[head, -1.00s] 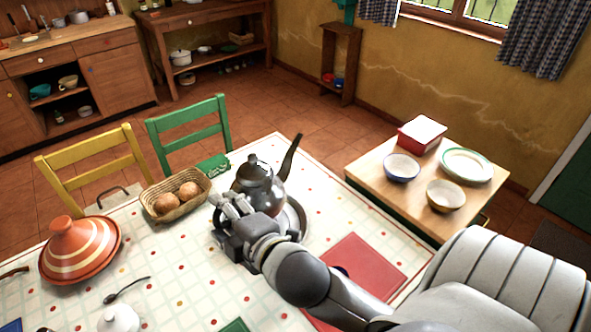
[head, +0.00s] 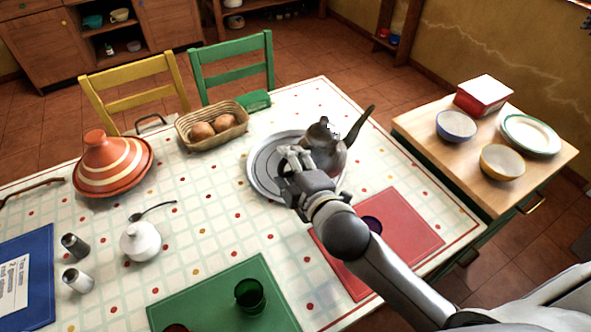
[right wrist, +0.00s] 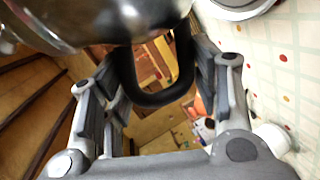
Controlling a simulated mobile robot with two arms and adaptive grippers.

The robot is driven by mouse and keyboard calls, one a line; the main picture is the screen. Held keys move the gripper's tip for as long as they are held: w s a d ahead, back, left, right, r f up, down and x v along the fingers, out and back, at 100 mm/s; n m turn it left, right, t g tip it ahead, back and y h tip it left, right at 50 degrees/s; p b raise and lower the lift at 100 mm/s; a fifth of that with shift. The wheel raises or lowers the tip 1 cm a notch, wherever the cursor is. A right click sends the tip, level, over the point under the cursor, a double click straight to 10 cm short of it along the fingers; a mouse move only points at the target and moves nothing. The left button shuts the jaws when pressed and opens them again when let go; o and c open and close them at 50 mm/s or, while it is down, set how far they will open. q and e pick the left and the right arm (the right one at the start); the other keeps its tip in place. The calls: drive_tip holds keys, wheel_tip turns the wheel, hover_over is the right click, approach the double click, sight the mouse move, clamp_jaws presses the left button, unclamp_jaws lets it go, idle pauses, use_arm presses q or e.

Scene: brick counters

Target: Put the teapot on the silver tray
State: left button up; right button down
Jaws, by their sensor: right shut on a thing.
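The dark metal teapot (head: 330,152) has its spout pointing up and to the right in the head view. The round silver tray (head: 259,174) lies on the table; the teapot overlaps its right side in the picture. I cannot tell whether the teapot touches the tray or is held above it. My right gripper (head: 298,160) is shut on the teapot's handle. In the right wrist view the black handle loop (right wrist: 160,98) runs between the fingers, with the pot's shiny body (right wrist: 95,22) above. The tray's rim (right wrist: 237,12) shows at upper right. My left gripper is not in view.
A bread basket (head: 212,140) stands behind the tray, and an orange tagine (head: 114,168) is at left. A red placemat (head: 405,235) with a dark cup lies in front at right. A white sugar pot (head: 140,242) stands nearer left. A side table holds bowls.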

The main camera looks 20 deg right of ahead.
drive_tip(key=shift+w+a+f, duration=0.55)
drive_tip(key=shift+w+f, duration=1.5)
drive_tip(key=shift+w, duration=0.2)
drive_tip(key=shift+w+a+f, duration=0.55)
drive_tip(key=shift+w+f, duration=1.55)
drive_tip(key=shift+w, duration=0.1)
drive_tip(key=shift+w+a+f, duration=0.55)
drive_tip(key=shift+w+f, duration=1.5)
drive_tip(key=shift+w, duration=0.2)
drive_tip(key=c, duration=1)
unclamp_jaws()
drive_tip(key=shift+s+f, duration=0.1)
drive_tip(key=shift+f, duration=0.3)
drive_tip(key=o, duration=0.5)
drive_tip(key=shift+r, duration=0.1)
